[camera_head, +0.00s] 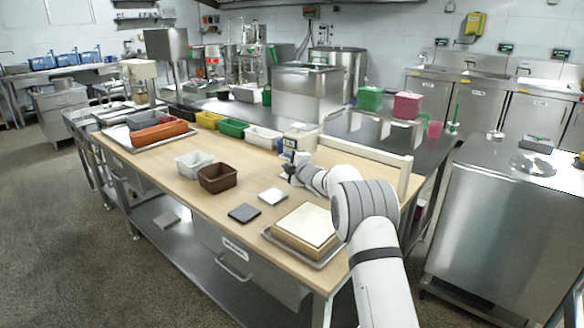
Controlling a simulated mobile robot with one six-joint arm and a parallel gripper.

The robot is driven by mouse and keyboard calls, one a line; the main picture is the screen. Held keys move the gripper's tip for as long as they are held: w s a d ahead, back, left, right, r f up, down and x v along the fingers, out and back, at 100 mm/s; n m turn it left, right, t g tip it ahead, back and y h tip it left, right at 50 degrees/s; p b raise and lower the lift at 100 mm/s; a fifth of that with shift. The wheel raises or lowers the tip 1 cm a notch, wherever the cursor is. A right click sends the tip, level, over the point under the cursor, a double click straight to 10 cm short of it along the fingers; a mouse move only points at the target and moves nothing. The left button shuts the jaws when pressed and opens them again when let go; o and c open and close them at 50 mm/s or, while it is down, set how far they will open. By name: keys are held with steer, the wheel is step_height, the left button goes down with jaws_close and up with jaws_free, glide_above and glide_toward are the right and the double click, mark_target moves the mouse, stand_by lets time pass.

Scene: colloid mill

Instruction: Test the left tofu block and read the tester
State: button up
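My gripper (292,165) is over the wooden table (185,180), at the front of a white box-shaped device (303,136). It is small here and partly hidden by my wrist, so its fingers do not show clearly. A small blue and dark detail shows beside it; I cannot tell if this is held. I cannot make out a clear tofu block or name the tester with certainty. A thin white square (272,196) and a dark grey square (244,213) lie flat on the table. A pale slab on a thick tan block (304,228) sits in a metal tray (324,262).
A white bin (194,163) and a brown bin (217,178) stand mid-table. Yellow (208,120), green (232,128) and white bins line the back edge. The table's front left is clear.

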steer(key=v, duration=0.4)
steer(key=shift+s, duration=0.25)
steer(key=s+d+r+m+g+h+p, duration=0.2)
steer(key=s+d+r+m+h+p, duration=0.15)
steer(key=s+d+r+m, duration=0.45)
steer(key=s+d+r+m+g+h+p, duration=0.25)
steer(key=s+d+r+m+h, duration=0.2)
steer(key=s, duration=0.85)
steer(key=s+d+f+m+g+p, duration=0.1)
steer(key=s+m+g+p, duration=0.6)
steer(key=s, duration=2.9)
steer(key=shift+s+d+m+g, duration=0.25)
steer(key=shift+m+g, duration=0.1)
steer(key=shift+m, duration=0.5)
